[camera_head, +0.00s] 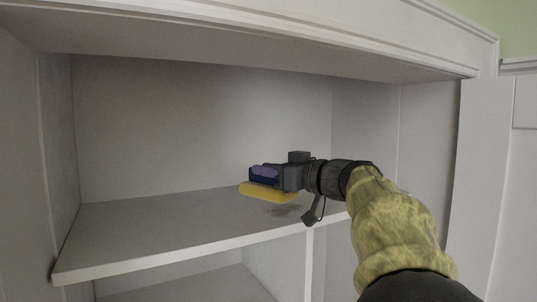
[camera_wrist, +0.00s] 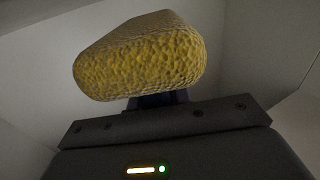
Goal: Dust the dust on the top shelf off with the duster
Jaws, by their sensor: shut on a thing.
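The duster (camera_head: 268,192) has a thick yellow head under a blue-purple part. My gripper (camera_head: 266,176) is shut on the duster and holds it over the right part of the top shelf (camera_head: 150,232). The yellow head is low, close to the shelf; I cannot tell whether it touches. A dark patch (camera_head: 284,210) lies on the shelf just below and right of the head; I cannot tell whether it is dust or shadow. In the wrist view the textured yellow head (camera_wrist: 140,62) fills the upper middle, and the rest of the duster is mostly hidden.
The shelf is inside a white cabinet with a back panel (camera_head: 200,120), a left side wall (camera_head: 58,140) and a low top frame (camera_head: 300,45). A lower compartment (camera_head: 200,285) and an upright divider (camera_head: 317,265) are below. The shelf's left part looks clear.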

